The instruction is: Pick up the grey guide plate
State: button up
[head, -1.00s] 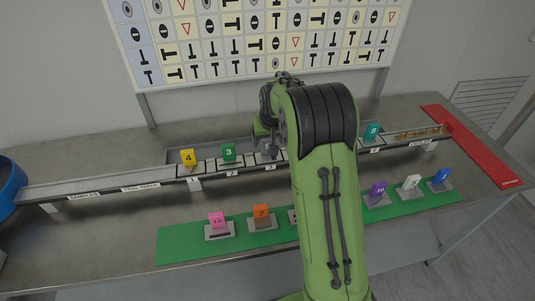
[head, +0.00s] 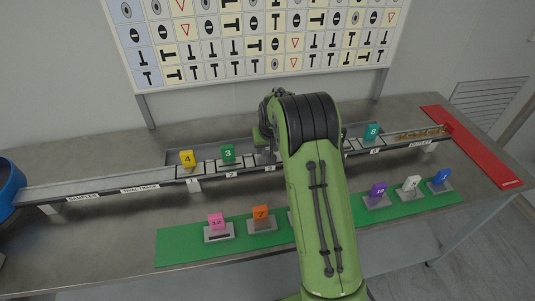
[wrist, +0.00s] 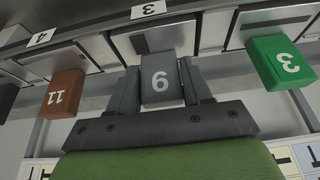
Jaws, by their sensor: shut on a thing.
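The grey guide plate (wrist: 161,88), with a white digit that looks like a 9, sits between the two fingers of my gripper (wrist: 160,82) in the wrist view. My gripper is shut on it, one finger against each side. The plate's far end meets a grey block at a slot of the track, and I cannot tell whether it is clear of it. In the head view my gripper (head: 267,145) is at the track right of the green plate 3 (head: 228,153); my arm mostly hides it and the grey plate.
A brown plate 11 (wrist: 63,93) and the green plate 3 (wrist: 281,62) flank my gripper. The yellow plate 4 (head: 187,158) and teal plate 8 (head: 372,132) stand on the track. Several plates stand on the green mat (head: 180,247). A symbol board (head: 190,73) rises behind.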

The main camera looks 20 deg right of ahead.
jog(key=shift+c, duration=0.7)
notch_tip(320, 180, up, 10)
jog(key=shift+f+p, duration=0.1)
jog(key=shift+p, duration=0.55)
